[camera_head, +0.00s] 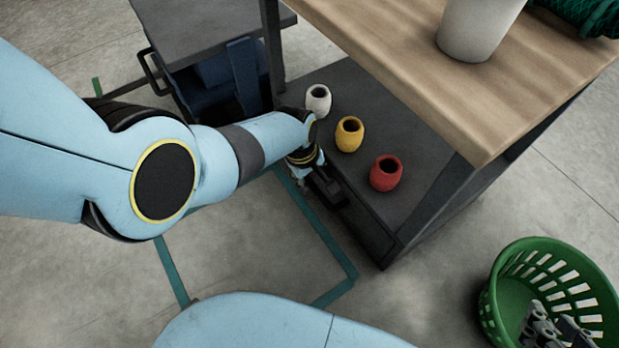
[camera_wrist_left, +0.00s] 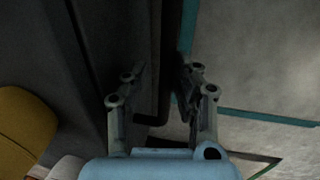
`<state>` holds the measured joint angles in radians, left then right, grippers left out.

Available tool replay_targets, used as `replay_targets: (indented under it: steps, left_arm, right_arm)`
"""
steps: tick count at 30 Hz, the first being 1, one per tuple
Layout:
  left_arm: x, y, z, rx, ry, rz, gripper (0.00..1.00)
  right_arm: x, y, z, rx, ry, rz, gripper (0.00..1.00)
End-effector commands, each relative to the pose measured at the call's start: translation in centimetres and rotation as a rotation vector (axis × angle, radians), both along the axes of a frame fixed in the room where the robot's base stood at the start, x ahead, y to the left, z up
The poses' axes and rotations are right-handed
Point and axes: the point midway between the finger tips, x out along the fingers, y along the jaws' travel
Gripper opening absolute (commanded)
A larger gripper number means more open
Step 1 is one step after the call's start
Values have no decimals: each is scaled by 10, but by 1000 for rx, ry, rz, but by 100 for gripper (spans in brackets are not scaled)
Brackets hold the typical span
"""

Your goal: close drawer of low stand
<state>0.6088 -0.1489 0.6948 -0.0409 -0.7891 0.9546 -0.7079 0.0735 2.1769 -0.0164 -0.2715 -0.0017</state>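The low stand (camera_head: 400,150) is a dark grey box under the wooden table, with a white, a yellow and a red cup on its top. Its front face (camera_head: 375,238) looks toward me; how far its drawer stands out is hard to tell. My left gripper (camera_head: 322,185) is low at this front, partly hidden by its own wrist. In the left wrist view its two fingers (camera_wrist_left: 160,90) are apart, with a black handle bar (camera_wrist_left: 172,50) running between them, beside a dark panel (camera_wrist_left: 85,70). Contact with the bar cannot be told. My right gripper is not in view.
A wooden table (camera_head: 400,45) overhangs the stand, with a pale pot (camera_head: 475,30) on it. A dark unit (camera_head: 205,25) with blue contents is at the upper left. A green basket (camera_head: 505,290) stands lower right. The floor before the stand is clear.

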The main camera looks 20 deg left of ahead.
Motion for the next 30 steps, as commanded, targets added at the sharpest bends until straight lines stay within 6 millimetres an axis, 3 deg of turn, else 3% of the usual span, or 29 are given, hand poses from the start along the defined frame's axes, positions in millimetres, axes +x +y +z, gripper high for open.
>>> replay_targets:
  steps: [3,14,30]
  left_arm:
    - [0,0,0,-1,-1,0,38]
    - [-2,1,4,1,1,-1,38]
    - [-10,7,65,0,0,-1,38]
  right_arm:
    - [0,0,0,0,0,0,29]
    - [1,0,1,0,-1,0,29]
    - [0,0,0,0,0,0,29]
